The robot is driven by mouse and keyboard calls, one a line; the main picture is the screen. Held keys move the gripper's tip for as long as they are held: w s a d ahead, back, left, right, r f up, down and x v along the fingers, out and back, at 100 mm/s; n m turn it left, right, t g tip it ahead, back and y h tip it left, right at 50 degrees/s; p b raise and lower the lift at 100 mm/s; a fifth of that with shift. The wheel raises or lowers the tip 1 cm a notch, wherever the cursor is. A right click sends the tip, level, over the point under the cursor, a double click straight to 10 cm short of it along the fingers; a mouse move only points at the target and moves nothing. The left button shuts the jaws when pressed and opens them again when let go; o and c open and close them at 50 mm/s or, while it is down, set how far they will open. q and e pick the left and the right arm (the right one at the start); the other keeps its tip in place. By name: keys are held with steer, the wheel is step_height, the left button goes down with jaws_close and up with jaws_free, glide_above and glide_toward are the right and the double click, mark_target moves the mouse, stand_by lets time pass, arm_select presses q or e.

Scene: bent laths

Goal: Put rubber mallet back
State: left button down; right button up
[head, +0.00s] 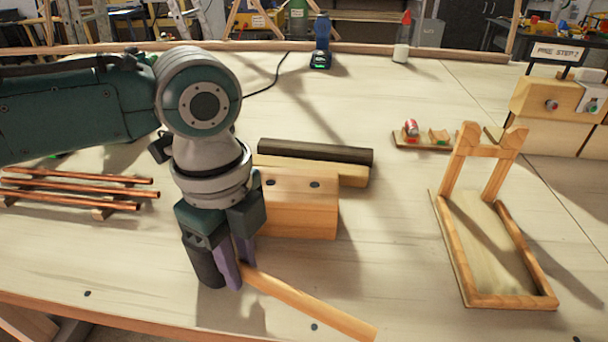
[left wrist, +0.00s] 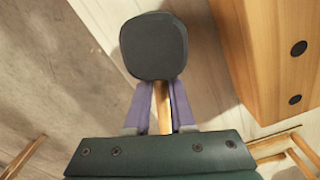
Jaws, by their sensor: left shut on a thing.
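My left gripper (head: 237,276) points down near the table's front edge, with its purple fingers shut on the rubber mallet. The mallet's pale wooden handle (head: 310,302) sticks out to the right and toward the front edge. Its dark head (head: 207,267) is just left of the fingers, partly hidden by the gripper. In the left wrist view the blunt black head (left wrist: 154,45) lies beyond the fingertips (left wrist: 161,103), with the handle between them. I cannot tell how far the mallet is above the table. My right gripper is not in view.
A wooden block (head: 305,210) and a dark bar (head: 315,152) lie behind the mallet. Copper tubes (head: 80,188) rest at left. A wooden stand with two uprights and a framed base (head: 510,300) is at right. Table between block and stand is clear.

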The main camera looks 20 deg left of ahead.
arm_select(q)
steer(key=shift+f, duration=0.1)
steer(key=c, duration=0.8)
jaws_free()
steer(key=shift+o, duration=0.2)
step_height(320, 180, up, 11)
steer(key=p, duration=0.2)
steer(key=s+d+f+n+t+h, duration=0.2)
steer(key=s+d+f+n+h, duration=0.15)
steer(key=s+d+n, duration=0.45)
steer(key=s+a+f+n+t+y, duration=0.1)
steer(key=s+a+n+y, duration=0.2)
steer(key=s+a+n, duration=0.4)
steer(key=a+n, duration=0.2)
steer(key=shift+s+a+n+t, duration=0.15)
steer(key=shift+a+n+t, duration=0.15)
steer(key=shift+n, duration=0.1)
steer(key=shift+y, duration=0.25)
